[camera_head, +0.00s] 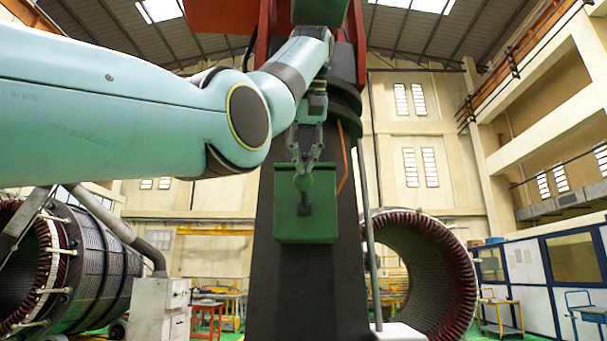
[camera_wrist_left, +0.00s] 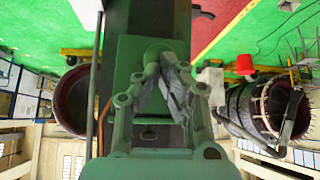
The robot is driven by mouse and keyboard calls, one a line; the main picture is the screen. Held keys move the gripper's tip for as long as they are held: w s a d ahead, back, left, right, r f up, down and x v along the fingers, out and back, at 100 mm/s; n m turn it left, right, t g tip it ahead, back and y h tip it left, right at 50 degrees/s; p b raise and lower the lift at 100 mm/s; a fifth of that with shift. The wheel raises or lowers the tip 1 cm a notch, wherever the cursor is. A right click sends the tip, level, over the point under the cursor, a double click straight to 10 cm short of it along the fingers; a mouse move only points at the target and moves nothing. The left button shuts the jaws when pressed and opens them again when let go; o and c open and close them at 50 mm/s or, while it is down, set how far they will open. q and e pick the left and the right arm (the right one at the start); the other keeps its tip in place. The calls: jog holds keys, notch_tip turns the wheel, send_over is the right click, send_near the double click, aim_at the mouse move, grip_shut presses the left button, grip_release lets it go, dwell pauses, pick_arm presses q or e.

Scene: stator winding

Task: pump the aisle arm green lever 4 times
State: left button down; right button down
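The aisle arm's green lever (camera_head: 304,184) sticks out from the front of a green box (camera_head: 288,232) on a dark column. Its rounded end also shows in the left wrist view (camera_wrist_left: 158,48). My left gripper (camera_head: 305,165) comes down on it from above. In the left wrist view my left gripper (camera_wrist_left: 161,62) has its two fingers drawn together in a V, with the tips at the lever's end. The fingers look closed on it, and they hide part of the lever. My right gripper is not in view.
The dark column (camera_head: 305,290) stands straight ahead. A large stator ring (camera_head: 425,260) lies behind it to the right, and another stator (camera_head: 85,265) stands at the left. A grey cabinet (camera_head: 150,310) is at the lower left. A thin pole (camera_head: 368,230) stands right of the column.

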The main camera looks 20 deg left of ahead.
pick_arm(q)
jog(key=shift+f, duration=0.35)
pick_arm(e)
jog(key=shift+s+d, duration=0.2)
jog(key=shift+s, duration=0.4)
